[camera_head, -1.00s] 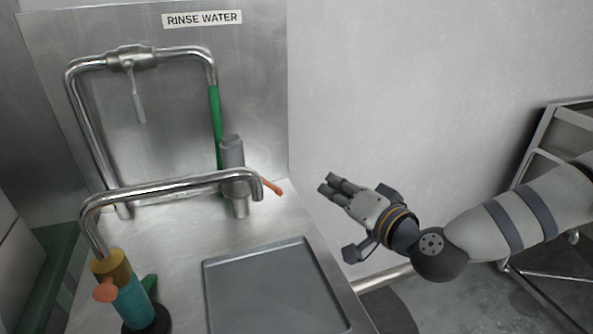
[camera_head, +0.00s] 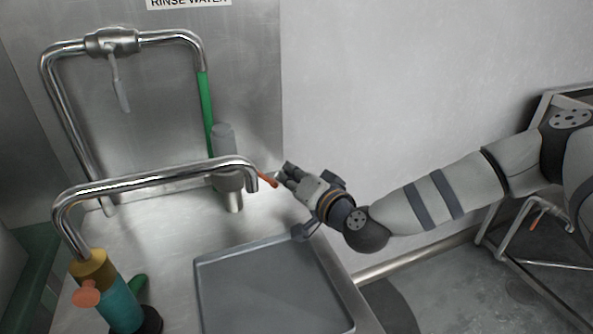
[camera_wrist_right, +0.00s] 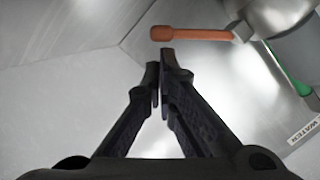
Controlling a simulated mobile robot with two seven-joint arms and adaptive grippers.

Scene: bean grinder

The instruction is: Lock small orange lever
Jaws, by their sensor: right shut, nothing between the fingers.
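The small orange lever (camera_head: 268,179) sticks out to the right from the grey valve body (camera_head: 225,165) on the steel sink unit. In the right wrist view the orange lever (camera_wrist_right: 190,34) lies across the top, just beyond the fingertips. My right gripper (camera_head: 288,174) is shut and empty, its fingertips close beside the lever's free end. In the wrist view the closed fingers (camera_wrist_right: 163,75) point toward the lever, with a narrow gap showing; I cannot tell whether they touch it. My left gripper is not in view.
A curved chrome spout (camera_head: 150,180) rises from a teal and gold fitting (camera_head: 108,290) with an orange knob (camera_head: 86,294). A grey tray (camera_head: 270,290) lies on the counter. A metal cart (camera_head: 540,200) stands at right. The wall behind my right arm is clear.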

